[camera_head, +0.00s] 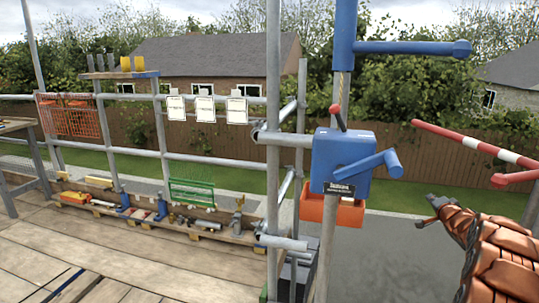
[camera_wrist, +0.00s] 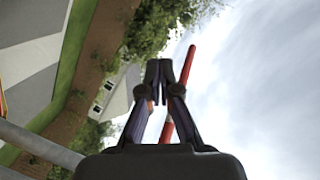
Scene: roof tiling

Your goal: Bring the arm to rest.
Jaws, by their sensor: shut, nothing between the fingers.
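My arm (camera_head: 505,262), in a copper-brown segmented cover, reaches in from the lower right edge of the head view. My gripper (camera_head: 427,208) is at its end, over the grey paving beyond the scaffold and apart from everything. In the wrist view my gripper (camera_wrist: 159,68) has its fingertips together with nothing between them. Behind them are sky, trees and a tilted house. The rest of my arm is cut off by the frame edge.
A blue winch (camera_head: 345,158) on a scaffold pole stands left of my gripper. A red-and-white barrier (camera_head: 470,142) lies above it; a similar striped pole (camera_wrist: 188,65) passes behind the fingers. Tools line the plank deck (camera_head: 40,245) at left. Paving around the gripper is clear.

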